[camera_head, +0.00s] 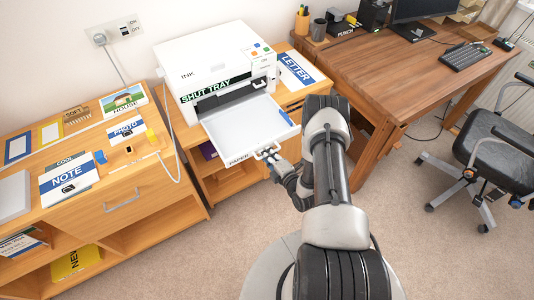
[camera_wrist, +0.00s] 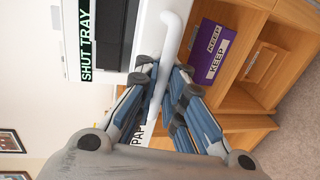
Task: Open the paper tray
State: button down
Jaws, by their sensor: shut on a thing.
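The white printer (camera_head: 205,58) stands on a wooden cabinet, with a green "SHUT TRAY" label (camera_head: 212,88) on its front. The paper tray (camera_head: 240,128) extends out from the printer's front, towards me. Its front edge bears a "PAPER" label (camera_head: 238,159) and a white bar handle (camera_head: 266,151). My gripper (camera_head: 272,160) is at the handle. In the wrist view, the fingers of my gripper (camera_wrist: 165,92) are closed around the white handle (camera_wrist: 170,60). The "SHUT TRAY" label (camera_wrist: 86,40) also shows there. A small blue item (camera_head: 286,117) lies at the tray's right side.
A "LETTER" pack (camera_head: 296,68) lies right of the printer. A cabinet with note and photo packs (camera_head: 66,181) stands at left, and a wooden desk (camera_head: 400,75) at right. A purple "KEEP" box (camera_wrist: 214,50) sits on a shelf below. Carpet (camera_head: 240,225) is open in front.

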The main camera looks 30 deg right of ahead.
jog(key=shift+r, duration=0.15)
jog(key=c, duration=2)
grip_release()
jog(key=shift+s, duration=0.1)
jog(key=v, duration=1.1)
jog(key=shift+s, duration=0.4)
